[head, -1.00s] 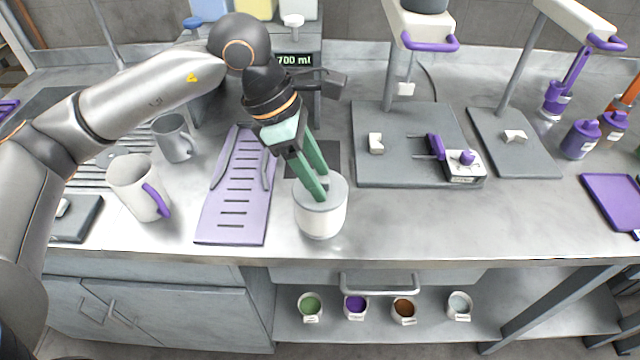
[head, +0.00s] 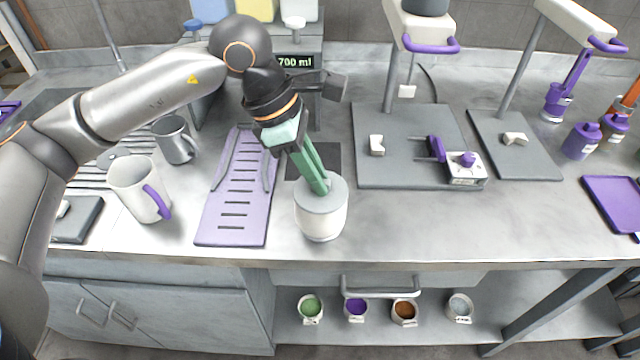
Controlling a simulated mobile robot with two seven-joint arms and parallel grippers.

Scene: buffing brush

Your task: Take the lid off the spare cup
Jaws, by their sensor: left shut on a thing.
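The spare cup (head: 320,220) is a white round cup standing upright near the front edge of the counter. A grey lid (head: 334,198) covers its top. My left gripper (head: 320,188) reaches down from above with its green fingers closed together at the middle of the lid. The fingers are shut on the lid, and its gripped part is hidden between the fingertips. The lid still appears seated on the cup; I cannot see a gap. My right gripper is not in view.
A purple slotted mat (head: 233,215) lies left of the cup, with a white mug (head: 135,185) and a grey jug (head: 175,138) further left. A grey stand base (head: 400,172) is at the right.

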